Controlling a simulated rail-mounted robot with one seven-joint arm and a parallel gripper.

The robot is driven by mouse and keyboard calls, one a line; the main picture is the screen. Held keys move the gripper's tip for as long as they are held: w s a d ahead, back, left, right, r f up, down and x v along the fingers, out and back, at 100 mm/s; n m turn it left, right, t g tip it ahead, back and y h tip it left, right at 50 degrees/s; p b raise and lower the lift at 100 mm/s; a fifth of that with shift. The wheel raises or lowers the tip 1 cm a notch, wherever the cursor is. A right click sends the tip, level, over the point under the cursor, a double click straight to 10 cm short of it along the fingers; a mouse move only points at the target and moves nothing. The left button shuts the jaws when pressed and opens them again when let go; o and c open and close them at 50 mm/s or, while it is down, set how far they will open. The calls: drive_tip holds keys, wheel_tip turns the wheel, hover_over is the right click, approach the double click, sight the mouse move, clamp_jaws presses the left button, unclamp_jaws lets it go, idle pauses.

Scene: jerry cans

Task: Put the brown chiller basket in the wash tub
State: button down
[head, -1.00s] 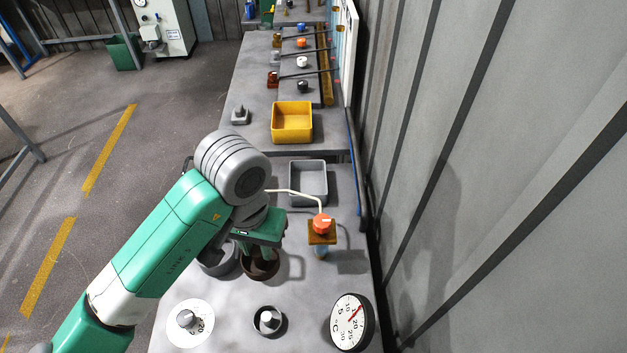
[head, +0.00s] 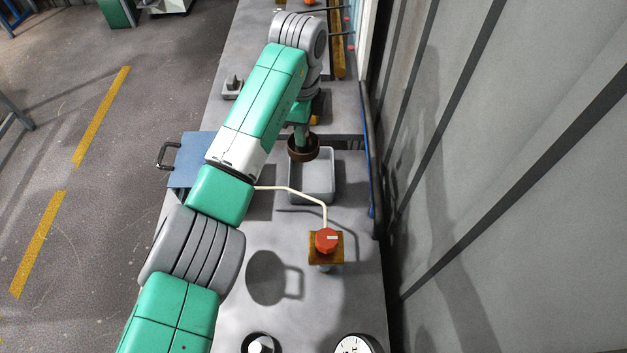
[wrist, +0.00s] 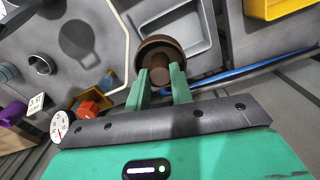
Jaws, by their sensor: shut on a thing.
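The brown chiller basket (head: 303,153) is a round, dark brown cup held in the air by my gripper (head: 300,138). It also shows in the wrist view (wrist: 160,43), at the tips of the green fingers of my gripper (wrist: 160,77), which are shut on it. In the head view it overlaps the far left part of a grey rectangular tub (head: 325,186). The tub also shows in the wrist view (wrist: 198,28), its floor bare where visible. The basket appears above the tub; its exact height is unclear.
A yellow tub (wrist: 268,8) stands farther back, mostly hidden by my arm in the head view. An orange-red knob (head: 326,240) on a post with a thin bent pipe (head: 290,188) is nearer. A blue panel (head: 191,160) with a handle is at left.

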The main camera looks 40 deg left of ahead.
sight(312, 147)
drive_tip(key=f+m, duration=0.2)
drive_tip(key=w+f+m+b, duration=0.1)
drive_tip(key=f+m, duration=0.2)
drive_tip(key=d+f+m, duration=0.1)
drive_tip(key=f+m, duration=0.1)
drive_tip(key=shift+w+f+b, duration=0.2)
drive_tip(key=shift+w+b, duration=0.05)
drive_tip(key=shift+b, duration=0.1)
wheel_tip(312, 147, down, 10)
drive_tip(key=b, duration=0.3)
drive_tip(key=shift+f+b, duration=0.15)
drive_tip(key=shift+b, duration=0.15)
drive_tip(key=c, duration=1.2)
unclamp_jaws()
drive_tip(key=shift+c, duration=0.2)
wheel_tip(312, 147, up, 12)
drive_tip(key=p, duration=0.4)
drive_tip(key=shift+r, duration=0.2)
